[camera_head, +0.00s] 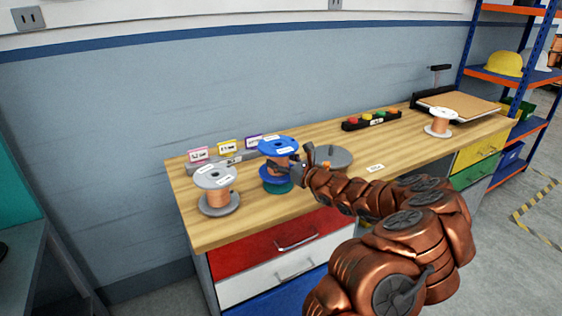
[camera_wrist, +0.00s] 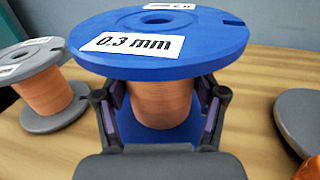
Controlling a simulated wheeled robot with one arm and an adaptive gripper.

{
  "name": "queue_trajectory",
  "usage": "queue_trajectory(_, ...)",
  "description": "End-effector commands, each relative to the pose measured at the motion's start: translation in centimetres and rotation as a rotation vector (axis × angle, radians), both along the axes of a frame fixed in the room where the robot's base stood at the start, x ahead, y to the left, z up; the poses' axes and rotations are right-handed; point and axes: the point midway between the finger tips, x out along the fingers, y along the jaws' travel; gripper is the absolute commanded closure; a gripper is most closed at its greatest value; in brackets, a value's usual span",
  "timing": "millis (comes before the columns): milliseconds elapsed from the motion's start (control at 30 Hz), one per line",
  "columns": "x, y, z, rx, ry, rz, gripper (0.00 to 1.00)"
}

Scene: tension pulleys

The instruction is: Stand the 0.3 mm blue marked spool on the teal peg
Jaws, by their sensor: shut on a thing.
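The blue spool (camera_head: 278,146) has copper wire and stands upright near the left part of the workbench. In the wrist view, the blue spool's (camera_wrist: 220,35) label reads 0.3 mm. My gripper (camera_head: 293,165) reaches it from the right and is shut on its copper-wound middle, with a finger on each side below the top flange, as the wrist view shows (camera_wrist: 163,105). A teal round base (camera_head: 281,188) of the peg shows directly under the spool's lower flange. The peg's post is hidden. I cannot tell whether the spool rests on the base or hangs slightly above.
A grey spool (camera_head: 215,178) stands close on the left. A grey round disc (camera_head: 336,156) lies just right, behind my arm. A grey rack with colour cards (camera_head: 227,149) is behind. A black strip with coloured pieces (camera_head: 372,121) and a white-topped spool (camera_head: 441,115) are farther right.

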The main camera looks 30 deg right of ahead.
Motion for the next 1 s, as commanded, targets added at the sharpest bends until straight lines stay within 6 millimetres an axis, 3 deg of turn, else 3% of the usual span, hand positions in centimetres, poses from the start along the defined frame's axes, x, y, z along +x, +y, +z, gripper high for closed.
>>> queue_trajectory(367, 0.0, 0.0, 0.0, 0.000, -0.002, 0.000, 0.96)
queue_trajectory(1000, 0.0, 0.0, -1.7, -0.001, -0.002, 0.000, 0.96)
